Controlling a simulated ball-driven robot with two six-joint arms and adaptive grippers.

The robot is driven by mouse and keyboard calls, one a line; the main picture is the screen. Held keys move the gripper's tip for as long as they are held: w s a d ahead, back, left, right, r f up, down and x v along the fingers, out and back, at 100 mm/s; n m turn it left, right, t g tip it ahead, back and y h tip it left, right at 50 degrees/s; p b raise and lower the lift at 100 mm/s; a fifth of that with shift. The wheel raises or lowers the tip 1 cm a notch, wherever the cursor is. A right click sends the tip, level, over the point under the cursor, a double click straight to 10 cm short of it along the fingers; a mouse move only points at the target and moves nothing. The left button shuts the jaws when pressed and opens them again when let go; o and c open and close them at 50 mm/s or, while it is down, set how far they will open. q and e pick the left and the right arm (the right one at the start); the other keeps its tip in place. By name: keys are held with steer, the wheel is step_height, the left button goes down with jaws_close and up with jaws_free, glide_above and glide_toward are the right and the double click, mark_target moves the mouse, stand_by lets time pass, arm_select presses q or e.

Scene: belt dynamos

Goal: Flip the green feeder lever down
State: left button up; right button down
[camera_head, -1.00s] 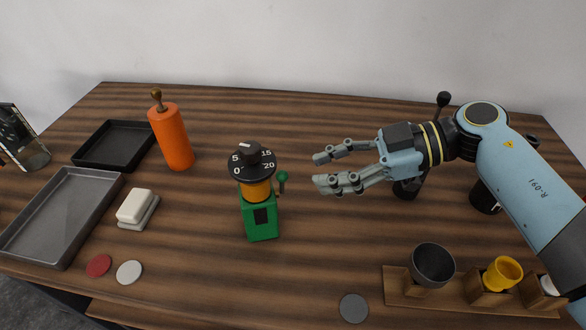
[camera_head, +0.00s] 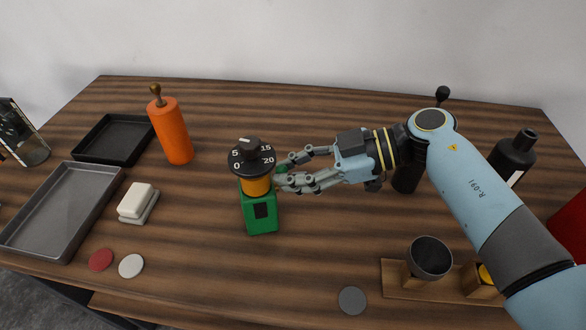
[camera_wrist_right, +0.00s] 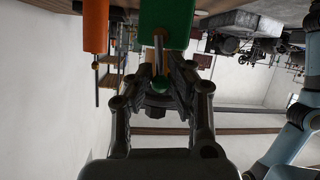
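In the head view the knob is mostly hidden behind my fingers. My right gripper (camera_head: 280,176) is at the feeder's right side, its fingers on both sides of the lever. In the right wrist view the fingers (camera_wrist_right: 160,66) stand apart with the lever between them; contact is unclear. A black numbered dial (camera_head: 251,160) on an orange body tops the feeder. My left gripper is out of view.
An orange cylinder (camera_head: 172,133) stands behind left of the feeder. A black tray (camera_head: 140,148), a grey tray (camera_head: 30,248) and a white block (camera_head: 136,200) are at left. A wooden rack (camera_head: 440,295) with a dark cup (camera_head: 430,257) is at front right.

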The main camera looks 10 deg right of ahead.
steer(key=shift+s, duration=0.1)
steer(key=shift+s+f+n+t, duration=0.35)
steer(key=shift+s+n+t, duration=0.25)
steer(key=shift+n+t, duration=0.45)
steer(key=shift+s+d+f+n+t+y+b, duration=0.1)
steer(key=shift+s+f+n+t+y+b, duration=0.2)
steer(key=shift+n+b, duration=0.35)
steer(key=shift+s+f+n+t+y+b, duration=0.15)
steer(key=shift+n+t+y+b, duration=0.1)
steer(key=shift+n+y+b, duration=0.35)
steer(key=c, duration=1.4)
jaws_free()
